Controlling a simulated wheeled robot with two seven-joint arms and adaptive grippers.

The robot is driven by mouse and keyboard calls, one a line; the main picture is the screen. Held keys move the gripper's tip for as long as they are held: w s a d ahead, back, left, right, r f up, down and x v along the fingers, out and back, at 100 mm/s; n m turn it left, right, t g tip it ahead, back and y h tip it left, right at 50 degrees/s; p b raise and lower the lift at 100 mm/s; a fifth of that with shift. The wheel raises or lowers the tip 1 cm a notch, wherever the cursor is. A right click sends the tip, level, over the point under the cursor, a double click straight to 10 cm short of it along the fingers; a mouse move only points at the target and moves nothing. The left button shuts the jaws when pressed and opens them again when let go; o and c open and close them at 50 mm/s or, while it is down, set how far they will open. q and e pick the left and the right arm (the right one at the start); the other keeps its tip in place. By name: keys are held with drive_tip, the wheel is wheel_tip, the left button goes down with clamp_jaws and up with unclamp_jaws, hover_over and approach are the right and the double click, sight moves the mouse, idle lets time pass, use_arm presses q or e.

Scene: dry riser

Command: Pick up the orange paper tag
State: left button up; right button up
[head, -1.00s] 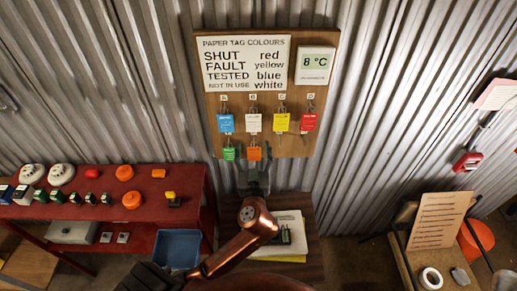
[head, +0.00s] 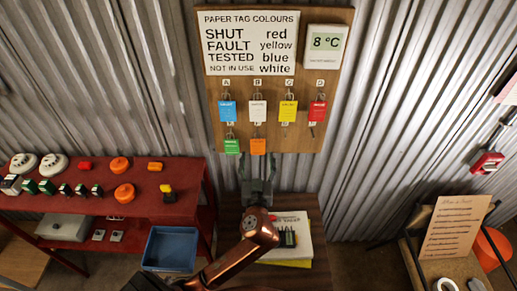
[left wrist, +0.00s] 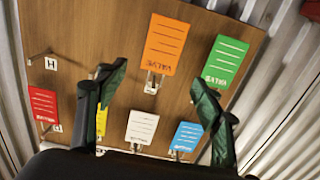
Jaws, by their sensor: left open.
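The orange paper tag (head: 258,146) hangs from a hook on the lower row of the wooden board (head: 340,50). It also shows in the left wrist view (left wrist: 166,44), near the top middle. My left gripper (head: 257,165) is open and empty just below the tag in the head view. In the left wrist view its two green-grey fingers (left wrist: 158,78) stand wide apart, with the orange tag beyond the gap between their tips. I see no contact with the tag, and the exact distance is unclear. My right gripper is not in view.
A green tag (head: 232,146) hangs close beside the orange one. Blue (head: 227,111), white (head: 258,111), yellow (head: 288,111) and red (head: 317,111) tags hang above. A red bench (head: 180,215) with a blue bin (head: 170,248) stands left. A clipboard (head: 452,228) stands right.

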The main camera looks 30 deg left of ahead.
sight(258, 142)
use_arm(q)
drive_tip(key=x, duration=0.6)
drive_tip(key=shift+w+a+r+p, duration=0.15)
drive_tip(key=shift+w+p, duration=0.15)
drive_tip(key=shift+p, duration=0.1)
drive_tip(key=shift+c, duration=0.5)
drive_tip(key=c, duration=0.8)
